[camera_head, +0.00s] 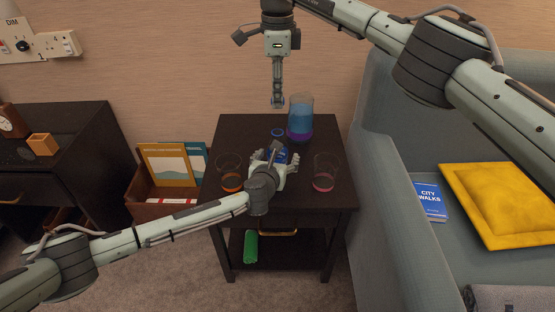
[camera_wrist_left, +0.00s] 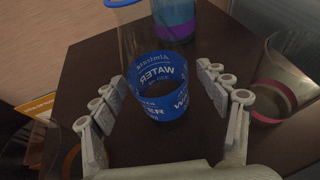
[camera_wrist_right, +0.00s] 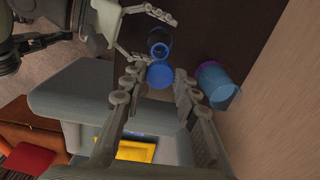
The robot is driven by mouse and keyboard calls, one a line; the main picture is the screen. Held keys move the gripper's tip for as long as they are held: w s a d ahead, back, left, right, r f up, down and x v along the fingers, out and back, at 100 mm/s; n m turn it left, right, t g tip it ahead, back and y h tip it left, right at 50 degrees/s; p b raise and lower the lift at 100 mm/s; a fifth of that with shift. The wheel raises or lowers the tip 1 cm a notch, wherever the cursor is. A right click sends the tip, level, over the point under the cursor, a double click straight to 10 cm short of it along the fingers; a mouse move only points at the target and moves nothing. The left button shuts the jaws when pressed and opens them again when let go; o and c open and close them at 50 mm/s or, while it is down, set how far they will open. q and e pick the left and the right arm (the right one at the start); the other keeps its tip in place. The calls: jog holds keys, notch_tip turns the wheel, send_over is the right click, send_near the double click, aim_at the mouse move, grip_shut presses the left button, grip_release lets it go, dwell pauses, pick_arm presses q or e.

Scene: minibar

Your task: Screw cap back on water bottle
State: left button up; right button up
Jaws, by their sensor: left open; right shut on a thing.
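The clear water bottle (camera_wrist_left: 160,88) with its blue label stands on the dark side table (camera_head: 232,128). A blue ring at its top (camera_head: 277,132) shows in the head view. My left gripper (camera_head: 276,155) is open, its fingers on either side of the label in the left wrist view (camera_wrist_left: 168,80). My right gripper (camera_head: 278,103) is above the table, behind the bottle in the head view. It is shut on the blue cap (camera_wrist_right: 159,75), which shows between its fingertips in the right wrist view. The cap is hard to make out in the head view.
A tall blue and purple vessel (camera_head: 300,115) stands behind the bottle. A glass with an orange base (camera_head: 230,181) is left of it, and one with a pink base (camera_head: 324,181) is right. The grey sofa (camera_head: 385,165) borders the table's right side.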

pick_arm(q)
jog(key=shift+c, duration=0.3)
grip_shut()
pick_arm(e)
send_over(277, 127)
jog(key=shift+s+f, duration=0.1)
jog(key=shift+f, duration=2.45)
jog(key=shift+f, duration=0.85)
jog(key=shift+f, duration=0.6)
